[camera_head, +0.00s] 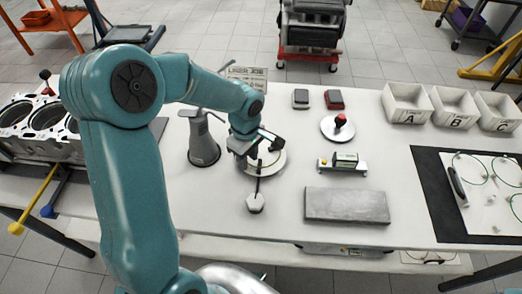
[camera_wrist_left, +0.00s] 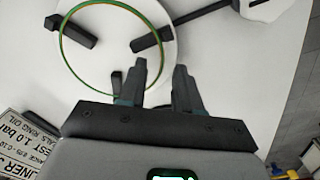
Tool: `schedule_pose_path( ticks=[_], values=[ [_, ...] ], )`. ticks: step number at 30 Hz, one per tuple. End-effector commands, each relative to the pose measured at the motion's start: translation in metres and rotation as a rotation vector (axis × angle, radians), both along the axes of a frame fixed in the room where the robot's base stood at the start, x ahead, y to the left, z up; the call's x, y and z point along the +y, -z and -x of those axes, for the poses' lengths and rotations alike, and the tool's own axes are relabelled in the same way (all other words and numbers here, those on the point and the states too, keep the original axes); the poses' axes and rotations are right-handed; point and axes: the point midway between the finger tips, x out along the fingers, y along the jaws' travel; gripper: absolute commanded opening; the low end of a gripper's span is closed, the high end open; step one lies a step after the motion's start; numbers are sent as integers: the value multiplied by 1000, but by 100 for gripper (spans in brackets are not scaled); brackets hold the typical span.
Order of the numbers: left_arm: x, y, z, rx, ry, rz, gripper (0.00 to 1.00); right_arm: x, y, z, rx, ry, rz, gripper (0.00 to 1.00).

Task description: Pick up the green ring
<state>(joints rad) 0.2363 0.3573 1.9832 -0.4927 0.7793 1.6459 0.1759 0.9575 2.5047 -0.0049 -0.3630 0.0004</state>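A thin green ring (camera_wrist_left: 61,42) with a brownish tint lies over a round white disc (camera_wrist_left: 85,72) that has dark blocks around it, in the left wrist view. The disc (camera_head: 273,166) also shows in the head view, partly covered by my left gripper (camera_head: 262,146). In the left wrist view my left gripper (camera_wrist_left: 160,68) is open, with a gap between its two fingers. My right gripper is not in view.
Other thin green rings (camera_head: 469,155) lie on a white sheet at the right. A grey slab (camera_head: 346,205), a small gauge block (camera_head: 344,161) and bins A, B and C (camera_head: 407,103) are to the right.

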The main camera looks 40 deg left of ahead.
Motion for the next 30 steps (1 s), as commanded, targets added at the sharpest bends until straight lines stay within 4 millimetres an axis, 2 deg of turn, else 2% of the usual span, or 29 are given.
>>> schedule_pose_path(
  ticks=[23, 27, 30],
  values=[
    [0, 4, 0, 0, 0, 0, 33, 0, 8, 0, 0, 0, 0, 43],
    [0, 4, 0, 0, 0, 0, 0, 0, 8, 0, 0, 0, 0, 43],
    [0, 4, 0, 0, 0, 0, 0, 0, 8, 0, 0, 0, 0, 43]
  ],
)
